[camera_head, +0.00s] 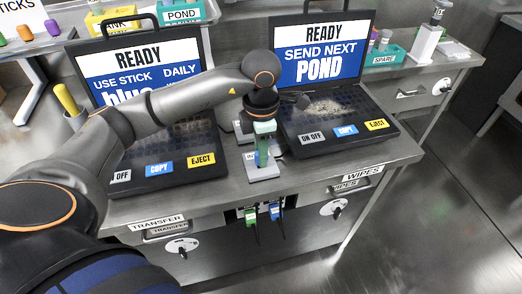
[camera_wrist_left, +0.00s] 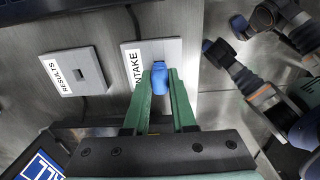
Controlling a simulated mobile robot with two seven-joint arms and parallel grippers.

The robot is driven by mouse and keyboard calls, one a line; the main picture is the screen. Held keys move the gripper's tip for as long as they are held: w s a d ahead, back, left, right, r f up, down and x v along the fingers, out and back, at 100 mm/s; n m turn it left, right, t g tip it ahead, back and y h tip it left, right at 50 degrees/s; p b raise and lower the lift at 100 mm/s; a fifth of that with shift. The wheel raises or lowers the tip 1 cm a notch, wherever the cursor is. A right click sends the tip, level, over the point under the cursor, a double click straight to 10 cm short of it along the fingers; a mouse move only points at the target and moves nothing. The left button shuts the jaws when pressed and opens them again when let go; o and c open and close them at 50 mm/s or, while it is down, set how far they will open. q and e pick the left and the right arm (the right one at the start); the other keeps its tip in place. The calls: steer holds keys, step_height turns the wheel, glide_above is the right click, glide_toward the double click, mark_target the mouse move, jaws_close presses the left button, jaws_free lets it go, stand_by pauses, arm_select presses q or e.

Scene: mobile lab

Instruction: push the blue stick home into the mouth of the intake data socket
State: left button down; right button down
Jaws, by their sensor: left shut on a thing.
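My left gripper (camera_head: 263,143) is shut on the blue stick (camera_head: 262,158), pointing down over the intake socket. In the left wrist view its green fingers (camera_wrist_left: 160,100) hold the blue stick (camera_wrist_left: 160,78) between them. The intake data socket (camera_head: 265,174) is a pale block on the table between two laptops; its plate, marked INTAKE, shows in the wrist view (camera_wrist_left: 136,55). The stick's end is at the plate's mouth, which the stick and fingers largely cover. I cannot tell how deep it sits.
A left laptop (camera_head: 180,180) and a right laptop (camera_head: 350,130) flank the socket closely. A RESULTS socket plate (camera_wrist_left: 88,66) lies beside the intake one. A yellow-handled tool (camera_head: 66,98) stands at left. Floor at right is clear.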

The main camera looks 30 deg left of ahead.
arm_select(q)
steer(key=shift+f+b, duration=0.3)
steer(key=shift+f, duration=0.15)
arm_select(e)
steer(key=shift+f, duration=0.35)
arm_select(q)
steer(key=c, duration=0.7)
jaws_free()
steer(key=shift+o, duration=0.2)
arm_select(e)
steer(key=shift+a, duration=0.1)
arm_select(q)
steer(key=shift+r, duration=0.1)
step_height(320, 180, up, 11)
steer(key=shift+r+p, duration=0.1)
steer(key=shift+p, duration=0.95)
steer(key=shift+r, duration=0.6)
arm_select(e)
step_height(320, 180, up, 2)
steer(key=shift+r, duration=0.25)
